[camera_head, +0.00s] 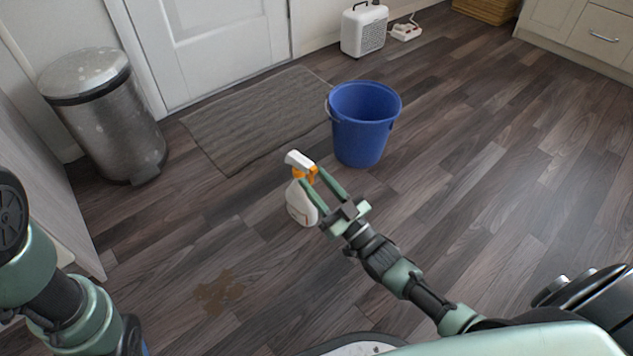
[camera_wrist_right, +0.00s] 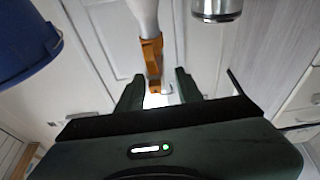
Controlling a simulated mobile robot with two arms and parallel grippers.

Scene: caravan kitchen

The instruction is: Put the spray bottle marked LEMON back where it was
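A white spray bottle (camera_head: 301,204) with an orange collar and trigger stands upright in front of the blue bucket in the head view. Its label is too small to read. My right gripper (camera_head: 313,177) has its two green fingers apart, reaching to the bottle's neck and trigger. In the right wrist view, which looks upside down, the orange trigger (camera_wrist_right: 152,58) shows between or just past the fingertips, with a gap at the right finger. I cannot tell whether the bottle's base touches the floor. My left arm shows at the lower left; its gripper is out of view.
A blue bucket (camera_head: 362,138) stands just behind the bottle. A grey mat (camera_head: 245,120) lies before the door, with a metal bin (camera_head: 110,120) at left. A brown stain (camera_head: 220,291) marks the floor. A white heater (camera_head: 363,30) stands at the back. Floor at right is clear.

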